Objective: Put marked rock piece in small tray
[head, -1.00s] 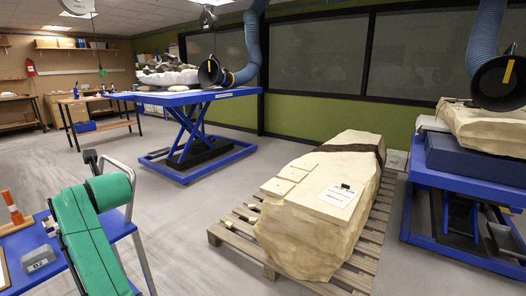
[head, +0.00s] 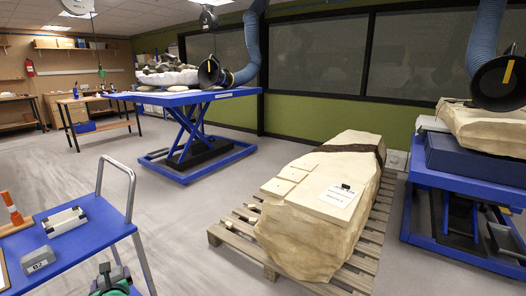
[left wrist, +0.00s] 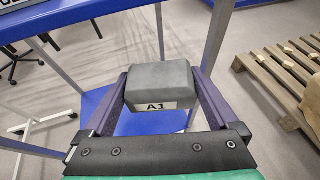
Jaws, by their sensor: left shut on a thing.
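A grey block labelled A1 (left wrist: 160,84) is held between the fingers of my left gripper (left wrist: 163,95) in the left wrist view. A grey block with a label that looks like B2 (head: 40,260) sits on the blue cart (head: 95,238). Behind it on the cart lies a pale, low rectangular item with dark ends (head: 65,221); I cannot tell if it is the small tray. My right gripper is out of view.
The cart has a raised metal handle (head: 115,165). A large pale rock block (head: 320,215) rests on a wooden pallet (head: 245,232). A blue lift table (head: 190,97) stands behind. Floor between is clear.

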